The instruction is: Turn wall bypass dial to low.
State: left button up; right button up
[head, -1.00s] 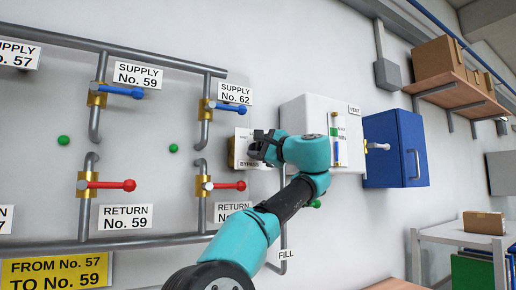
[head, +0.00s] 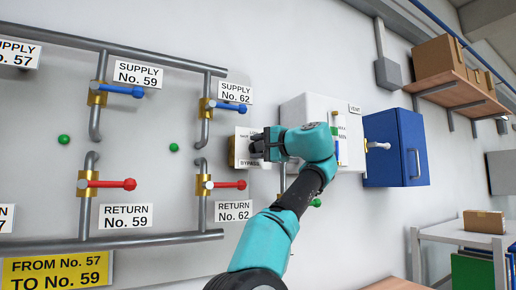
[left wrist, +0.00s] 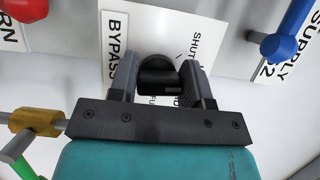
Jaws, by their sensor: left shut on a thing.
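The bypass dial is a black knob (left wrist: 157,75) on a white plate on the wall. In the left wrist view it sits between the two fingers of my left gripper (left wrist: 160,85), which is shut on it. The plate (left wrist: 145,25) reads "SHUT" near the knob and has a "BYPASS" label (left wrist: 117,40) at its edge; the other markings are partly hidden by the gripper. In the head view my left gripper (head: 259,147) is against the plate (head: 243,133) and hides the knob and most of the lettering, so the dial's setting cannot be read.
Left of the plate, a blue supply valve handle (head: 229,107) and a red return handle (head: 228,185) stick out from the pipes. Right of it, a white tank with a gauge (head: 307,110) and a blue box (head: 390,150) project from the wall.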

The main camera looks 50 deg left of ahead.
pick_arm(q)
jog(key=o, duration=0.9)
jog(key=w+d, duration=0.1)
jog(key=d, duration=1)
jog(key=w+d, duration=0.1)
jog(key=d, duration=0.5)
jog(key=shift+w+d, duration=0.1)
jog(key=shift+w, duration=0.25)
